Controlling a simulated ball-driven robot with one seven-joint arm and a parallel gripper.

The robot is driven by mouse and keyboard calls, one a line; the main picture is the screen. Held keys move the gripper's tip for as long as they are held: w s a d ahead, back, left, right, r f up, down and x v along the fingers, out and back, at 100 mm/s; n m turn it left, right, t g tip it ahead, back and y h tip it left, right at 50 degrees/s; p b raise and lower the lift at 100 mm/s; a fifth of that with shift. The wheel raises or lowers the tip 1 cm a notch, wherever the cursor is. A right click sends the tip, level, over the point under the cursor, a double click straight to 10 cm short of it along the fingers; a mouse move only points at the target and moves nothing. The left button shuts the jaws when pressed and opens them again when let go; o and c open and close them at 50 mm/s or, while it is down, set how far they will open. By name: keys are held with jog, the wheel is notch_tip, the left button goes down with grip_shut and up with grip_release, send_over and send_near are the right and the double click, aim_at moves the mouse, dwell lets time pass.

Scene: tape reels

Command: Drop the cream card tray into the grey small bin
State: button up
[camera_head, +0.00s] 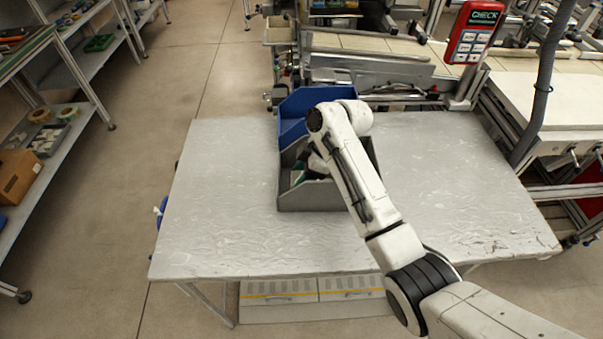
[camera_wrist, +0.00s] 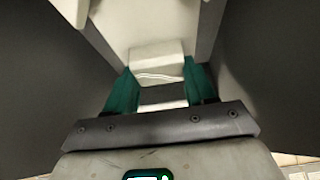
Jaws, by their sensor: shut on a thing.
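The grey small bin (camera_head: 310,198) stands on the table just in front of a blue bin. My arm reaches over it, and my gripper is down at the bin's opening, largely hidden by the arm in the head view. In the wrist view my gripper (camera_wrist: 160,78) has its teal fingers closed on the cream card tray (camera_wrist: 150,22), whose pale walls fill the top middle. Dark grey bin walls (camera_wrist: 50,85) flank the tray and fingers on both sides. I cannot tell whether the tray touches the bin floor.
The blue bin (camera_head: 297,106) adjoins the grey bin at the back. The white table (camera_head: 230,220) is clear to the left, front and right. A red check device (camera_head: 474,32) stands behind on the right. Shelves (camera_head: 60,130) line the far left.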

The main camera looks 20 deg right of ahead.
jog(key=o, duration=1.2)
jog(key=shift+c, duration=0.2)
jog(key=shift+r, duration=0.1)
jog(key=shift+r, duration=0.2)
jog(key=v, duration=1.2)
jog(key=shift+r, duration=0.35)
